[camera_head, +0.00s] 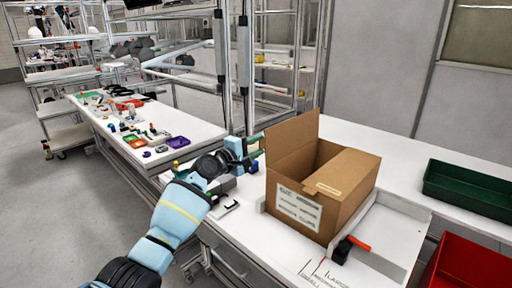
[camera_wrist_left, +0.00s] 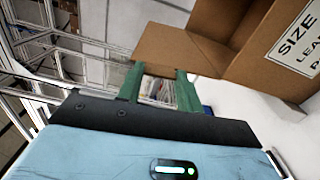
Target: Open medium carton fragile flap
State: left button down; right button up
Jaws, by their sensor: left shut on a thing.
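The medium carton (camera_head: 342,212) is a brown cardboard box on the white bench, with a white size label on its front. One flap (camera_head: 292,142) stands up at its left side, and the top gapes open beside it. Another flap (camera_head: 345,171) with a small label lies across the right part of the top. My left gripper (camera_head: 262,146) is at the outer left edge of the raised flap. In the left wrist view its green fingers (camera_wrist_left: 160,76) meet the edge of a brown flap (camera_wrist_left: 172,48), shut on it. My right gripper is out of view.
A white tray (camera_head: 392,232) with an orange-and-black tool (camera_head: 352,246) sits beside the carton. A green bin (camera_head: 470,188) and a red bin (camera_head: 470,265) are at the right. A second table (camera_head: 190,128) with small coloured parts stands at the left. Metal frame posts rise behind.

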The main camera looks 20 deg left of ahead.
pick_arm(q)
jog(key=c, duration=0.9)
grip_release()
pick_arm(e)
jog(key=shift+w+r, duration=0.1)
pick_arm(q)
jog(key=p+v, duration=0.1)
jog(key=v, duration=0.6)
jog(key=shift+s+a, duration=0.1)
jog(key=shift+s, duration=0.25)
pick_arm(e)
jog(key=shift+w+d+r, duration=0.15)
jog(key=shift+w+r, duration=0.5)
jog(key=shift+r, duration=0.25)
